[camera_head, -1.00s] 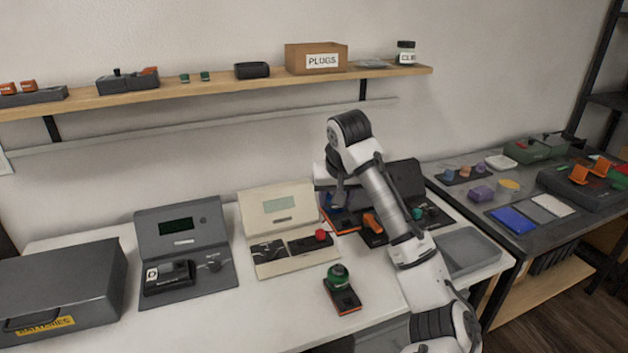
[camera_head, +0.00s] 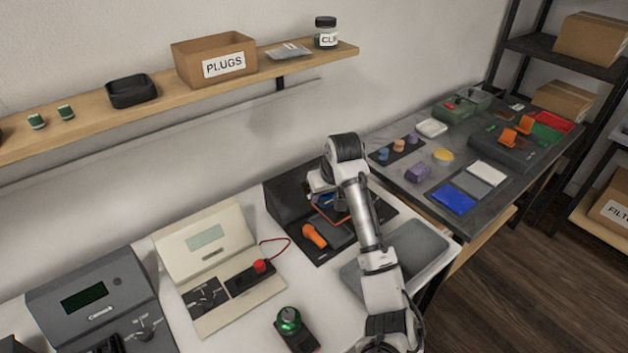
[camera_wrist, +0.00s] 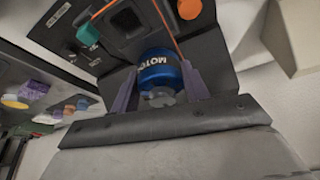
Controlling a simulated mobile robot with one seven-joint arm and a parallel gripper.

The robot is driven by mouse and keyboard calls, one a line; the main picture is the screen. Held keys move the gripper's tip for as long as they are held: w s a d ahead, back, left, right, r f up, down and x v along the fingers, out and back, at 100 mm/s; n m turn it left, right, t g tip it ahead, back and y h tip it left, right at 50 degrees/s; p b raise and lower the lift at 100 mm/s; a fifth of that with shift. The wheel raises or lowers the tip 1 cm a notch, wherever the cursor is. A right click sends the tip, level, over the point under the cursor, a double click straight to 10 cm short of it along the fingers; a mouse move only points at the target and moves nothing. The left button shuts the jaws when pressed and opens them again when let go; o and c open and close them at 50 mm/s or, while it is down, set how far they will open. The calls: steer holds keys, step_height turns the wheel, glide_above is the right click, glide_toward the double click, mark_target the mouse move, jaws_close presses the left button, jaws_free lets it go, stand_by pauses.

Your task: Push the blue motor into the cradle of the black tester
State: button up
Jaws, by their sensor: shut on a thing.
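The blue motor (camera_wrist: 160,68) shows between the two fingers of my gripper (camera_wrist: 158,76) in the wrist view, with part of its white lettering readable. My gripper is shut on it. A dark plate with an orange edge shows with the motor. In the head view the motor (camera_head: 326,199) is only a small blue patch below my gripper. The black tester (camera_head: 288,205) stands on the white bench, with an orange handle (camera_head: 314,236) at its front. My gripper and the motor are over the tester's panel. The cradle is not clearly visible, and I cannot tell whether the motor touches it.
A grey tray (camera_head: 425,245) lies right of the tester. A cream tester (camera_head: 207,238) with a red knob and cable stands to its left. A green motor (camera_head: 289,320) on a plate is at the front. A dark side table (camera_head: 425,190) holds several small parts.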

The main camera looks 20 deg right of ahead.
mark_target(327, 204)
steer(key=shift+w+d+f, duration=0.1)
steer(key=shift+d+f, duration=0.05)
steer(key=shift+d, duration=0.05)
step_height(327, 204, down, 4)
steer(key=b, duration=0.4)
steer(key=shift+f, duration=0.55)
steer(key=shift+f+p, duration=0.5)
steer(key=shift+f, duration=0.45)
stand_by(3.3)
steer(key=o, duration=1.4)
steer(key=shift+c, duration=0.2)
steer(key=shift+r, duration=0.1)
steer(key=shift+r+p, duration=1.4)
steer(key=shift+p, duration=0.15)
